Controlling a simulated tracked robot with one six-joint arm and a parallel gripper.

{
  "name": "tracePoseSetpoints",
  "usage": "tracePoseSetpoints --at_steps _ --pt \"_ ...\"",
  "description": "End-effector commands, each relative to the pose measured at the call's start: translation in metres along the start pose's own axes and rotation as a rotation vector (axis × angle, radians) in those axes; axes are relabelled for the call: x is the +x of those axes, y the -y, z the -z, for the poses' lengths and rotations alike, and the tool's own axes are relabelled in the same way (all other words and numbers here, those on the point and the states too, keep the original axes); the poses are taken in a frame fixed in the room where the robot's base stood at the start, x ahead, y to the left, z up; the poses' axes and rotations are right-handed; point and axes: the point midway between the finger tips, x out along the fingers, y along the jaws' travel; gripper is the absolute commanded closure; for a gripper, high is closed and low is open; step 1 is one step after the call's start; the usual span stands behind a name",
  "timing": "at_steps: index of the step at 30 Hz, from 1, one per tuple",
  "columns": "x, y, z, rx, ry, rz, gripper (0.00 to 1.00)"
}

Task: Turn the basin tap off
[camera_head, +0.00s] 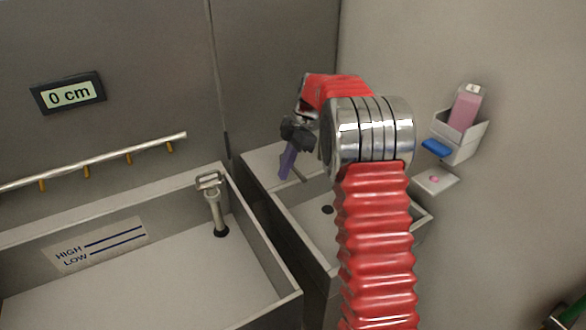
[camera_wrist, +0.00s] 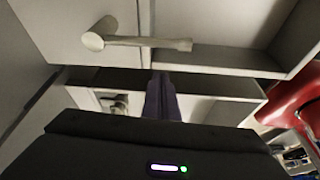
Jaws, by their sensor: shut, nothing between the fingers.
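The basin (camera_head: 283,217) is the small grey sink behind my red arm in the head view. A thin pale bar (camera_head: 300,173), likely part of its tap, shows beside my fingers; my gripper and arm hide the rest. In the wrist view a grey tap-like fitting (camera_wrist: 140,42) has a round end at left and a bar reaching right. My gripper (camera_head: 284,178) has purple fingers pointing down over the back of the basin. In the wrist view my gripper (camera_wrist: 160,76) is shut and empty, its tips just below the bar in the picture. Contact cannot be told. I see no running water.
A larger trough (camera_head: 262,255) with HIGH and LOW marks stands left, holding an upright pipe (camera_head: 215,210). A soap dispenser (camera_head: 460,130) hangs right. The basin has a dark drain (camera_head: 327,209).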

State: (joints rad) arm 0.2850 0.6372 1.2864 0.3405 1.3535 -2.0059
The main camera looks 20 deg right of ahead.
Motion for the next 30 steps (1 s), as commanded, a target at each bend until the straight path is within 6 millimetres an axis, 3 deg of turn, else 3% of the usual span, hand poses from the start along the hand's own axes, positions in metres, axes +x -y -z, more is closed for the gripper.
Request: tracePoseSetpoints --at_steps 18,30 --pt "-0.087 -0.004 0.000 -0.001 -0.001 -0.002 1.00" --pt "-0.100 -0.003 0.000 0.000 -0.001 0.000 1.00"
